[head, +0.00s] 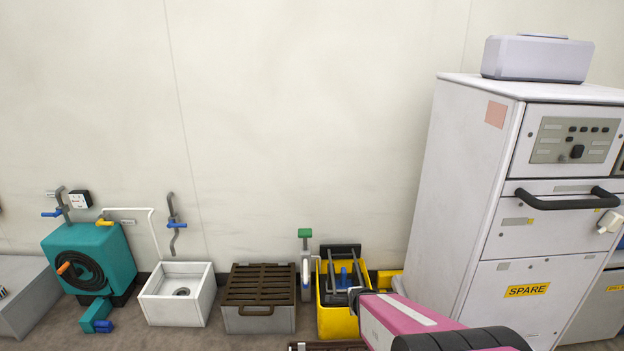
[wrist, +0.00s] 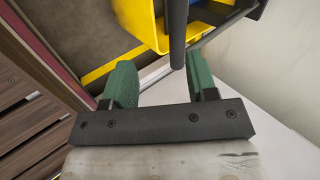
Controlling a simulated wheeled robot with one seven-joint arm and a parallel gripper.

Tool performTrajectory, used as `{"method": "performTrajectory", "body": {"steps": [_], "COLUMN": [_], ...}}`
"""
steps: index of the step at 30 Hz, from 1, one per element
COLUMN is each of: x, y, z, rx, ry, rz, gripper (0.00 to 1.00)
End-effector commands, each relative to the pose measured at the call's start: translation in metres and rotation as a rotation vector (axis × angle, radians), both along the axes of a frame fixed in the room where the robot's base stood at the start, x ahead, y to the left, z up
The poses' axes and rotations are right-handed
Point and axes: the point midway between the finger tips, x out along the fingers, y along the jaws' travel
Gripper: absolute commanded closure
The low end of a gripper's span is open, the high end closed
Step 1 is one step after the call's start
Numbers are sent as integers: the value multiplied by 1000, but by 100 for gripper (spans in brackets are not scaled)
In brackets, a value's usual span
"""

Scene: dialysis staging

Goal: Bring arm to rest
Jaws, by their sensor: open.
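My pink arm (head: 410,322) reaches in from the lower right in the head view. Its far end is in front of a yellow bin (head: 335,322) on the floor by the wall. In the wrist view my gripper (wrist: 160,76) has two green fingers, spread apart with nothing gripped between them. A dark upright bar (wrist: 177,35) is just beyond the gap between the fingers; I cannot tell its exact distance. A yellow container wall (wrist: 142,22) lies beyond the fingertips.
A tall white cabinet marked SPARE (head: 490,200) stands right of my arm. A grated box (head: 258,318), a white basin (head: 170,311) and a teal hose unit (head: 120,250) line the wall to the left. Brown slats (wrist: 30,110) show at left in the wrist view. The upper wall is clear.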

Motion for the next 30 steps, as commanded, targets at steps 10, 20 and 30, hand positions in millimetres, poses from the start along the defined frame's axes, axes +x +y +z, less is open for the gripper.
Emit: {"method": "performTrajectory", "body": {"steps": [10, 20, 30], "x": [-2, -15, -37], "y": [-3, -4, -4], "z": [47, 97, 152], "rx": [-239, -401, -483], "ry": [192, 365, 498], "rz": [357, 762, 1207], "gripper": [47, 47, 47]}}
